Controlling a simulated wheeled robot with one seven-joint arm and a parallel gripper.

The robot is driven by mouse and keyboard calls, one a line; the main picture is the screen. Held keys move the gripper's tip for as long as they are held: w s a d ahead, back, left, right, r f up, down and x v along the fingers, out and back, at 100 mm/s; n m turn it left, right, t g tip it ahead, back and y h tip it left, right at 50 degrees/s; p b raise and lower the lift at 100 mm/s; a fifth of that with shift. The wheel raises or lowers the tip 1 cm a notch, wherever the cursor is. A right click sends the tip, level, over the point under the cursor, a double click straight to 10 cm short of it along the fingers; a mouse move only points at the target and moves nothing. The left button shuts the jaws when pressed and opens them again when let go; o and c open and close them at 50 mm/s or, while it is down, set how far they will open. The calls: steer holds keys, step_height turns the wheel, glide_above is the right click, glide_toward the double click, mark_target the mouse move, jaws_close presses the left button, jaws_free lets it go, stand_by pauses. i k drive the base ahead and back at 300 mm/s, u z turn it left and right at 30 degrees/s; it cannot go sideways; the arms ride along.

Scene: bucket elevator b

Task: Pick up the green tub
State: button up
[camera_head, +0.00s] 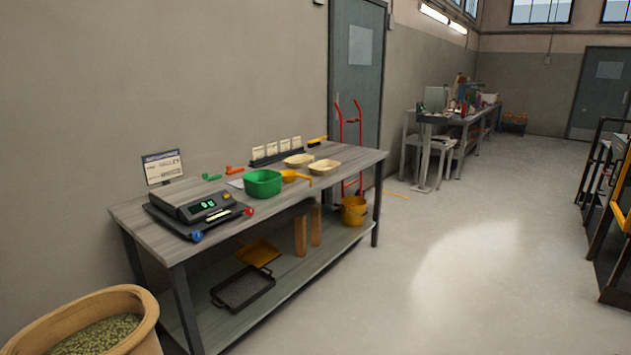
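The green tub (263,184) stands upright on the grey wooden workbench (345,158), near the middle of its top. It looks open at the top, and I cannot make out anything inside it. A yellow scoop (290,176) lies close to its right side. The black weighing scale (195,208) stands to its left, with a small gap between them. My gripper is not in view.
Two shallow tan bowls (324,167) sit to the tub's right. Small cards on a rack (277,151) stand behind it. A bin of green pellets (95,325) is at front left.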

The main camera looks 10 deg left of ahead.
mark_target(262, 184)
steer(key=z, duration=0.15)
steer(key=i, duration=1.25)
steer(key=u, duration=0.6)
steer(key=i, duration=1.05)
steer(key=u, duration=0.8)
steer(key=i, duration=0.35)
steer(key=u, duration=0.2)
